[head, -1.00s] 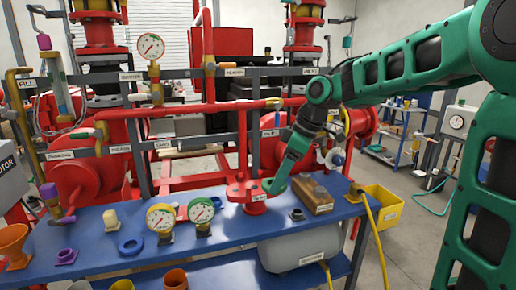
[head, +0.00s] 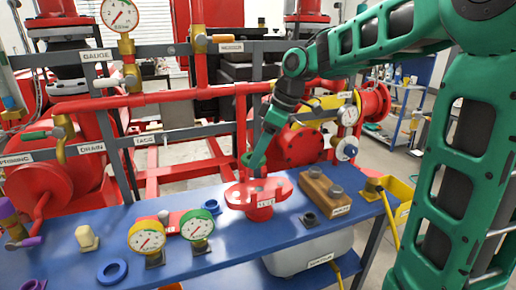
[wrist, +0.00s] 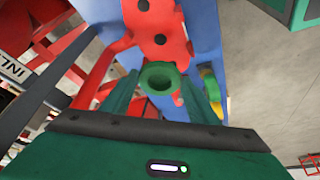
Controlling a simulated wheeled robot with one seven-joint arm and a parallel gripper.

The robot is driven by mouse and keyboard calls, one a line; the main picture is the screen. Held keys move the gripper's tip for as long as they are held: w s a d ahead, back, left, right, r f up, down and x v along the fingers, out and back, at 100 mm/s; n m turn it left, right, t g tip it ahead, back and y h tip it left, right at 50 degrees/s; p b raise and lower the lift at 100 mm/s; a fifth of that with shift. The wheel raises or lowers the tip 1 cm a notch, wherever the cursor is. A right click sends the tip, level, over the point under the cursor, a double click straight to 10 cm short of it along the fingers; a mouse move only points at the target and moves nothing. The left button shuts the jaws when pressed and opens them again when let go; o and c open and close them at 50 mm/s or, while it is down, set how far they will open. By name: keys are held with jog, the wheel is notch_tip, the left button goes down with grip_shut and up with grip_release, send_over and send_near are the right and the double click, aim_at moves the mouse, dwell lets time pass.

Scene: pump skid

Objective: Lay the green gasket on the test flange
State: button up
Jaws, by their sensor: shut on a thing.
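The test flange (head: 260,207) is a red, wide-eared fitting with a label on its front, standing on the blue bench. In the wrist view a red plate with dark holes (wrist: 158,28), which looks like this flange, lies beyond the fingers. My gripper (head: 253,160) is just above and behind the flange in the head view. It is shut on the green gasket (wrist: 160,77), a thick ring held at the fingertips. In the head view the gasket blends with the green gripper. Whether it touches the flange cannot be told.
Red pipes and grey rails (head: 190,135) stand behind. Bare bench lies in front of the flange.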

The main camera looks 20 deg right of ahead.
aim_at(265, 157)
jog(key=shift+d+f, duration=0.35)
jog(key=shift+f, duration=0.35)
jog(key=shift+d+f, duration=0.35)
jog(key=shift+f, duration=1.65)
jog(key=shift+s+d, duration=0.15)
jog(key=shift+f, duration=2.15)
jog(key=o, duration=1.1)
jog(key=shift+r, duration=0.15)
jog(key=v, duration=1)
jog(key=shift+r, duration=0.25)
